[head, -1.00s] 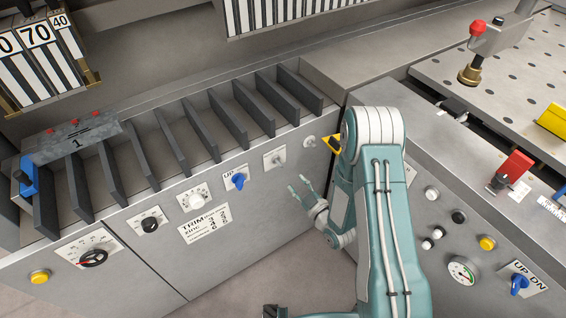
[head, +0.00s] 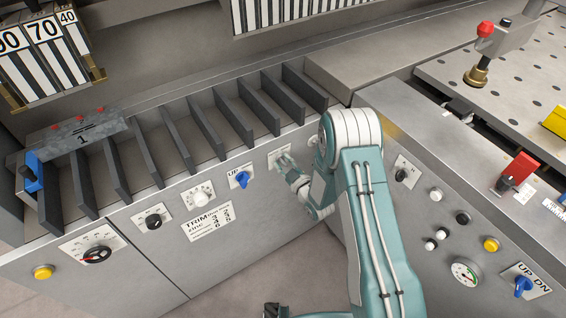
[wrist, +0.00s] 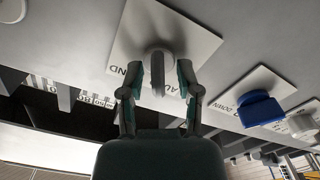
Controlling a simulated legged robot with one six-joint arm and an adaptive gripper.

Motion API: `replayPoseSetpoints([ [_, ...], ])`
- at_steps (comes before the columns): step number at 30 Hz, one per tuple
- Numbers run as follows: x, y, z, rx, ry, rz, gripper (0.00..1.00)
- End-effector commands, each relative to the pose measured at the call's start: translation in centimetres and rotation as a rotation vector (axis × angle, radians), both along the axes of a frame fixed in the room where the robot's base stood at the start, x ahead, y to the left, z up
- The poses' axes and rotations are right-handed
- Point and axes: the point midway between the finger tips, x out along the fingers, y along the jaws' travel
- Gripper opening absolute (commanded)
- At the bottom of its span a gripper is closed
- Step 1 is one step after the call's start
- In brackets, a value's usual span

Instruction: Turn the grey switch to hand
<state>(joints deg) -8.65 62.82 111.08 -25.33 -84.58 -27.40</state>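The grey switch (wrist: 158,62) is a round knob with a raised bar on a white plate (wrist: 190,42). Parts of the lettering show upside down, reading "AND" at one side and "AU" at the other. My gripper (wrist: 159,82) is open, with one finger on each side of the bar and gaps between the pads and the bar. In the head view my gripper (head: 288,168) is in front of the plate (head: 273,153) and hides the switch. I cannot tell whether a fingertip touches the plate.
A blue switch (wrist: 260,108) is close beside the grey one; it also shows in the head view (head: 242,179). A white knob (head: 201,198) is further left. Dark dividers (head: 232,122) stand in a tray above the panel. The floor in front is clear.

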Motion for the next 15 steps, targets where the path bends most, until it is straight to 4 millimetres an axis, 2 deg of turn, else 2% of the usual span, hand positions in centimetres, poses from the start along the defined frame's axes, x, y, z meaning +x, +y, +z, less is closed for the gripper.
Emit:
replayPoseSetpoints([
  [2,-0.05,0.11,-0.04,-0.001,0.001,0.004,0.00],
  [15,0.01,0.16,-0.02,0.018,0.014,0.005,0.00],
])
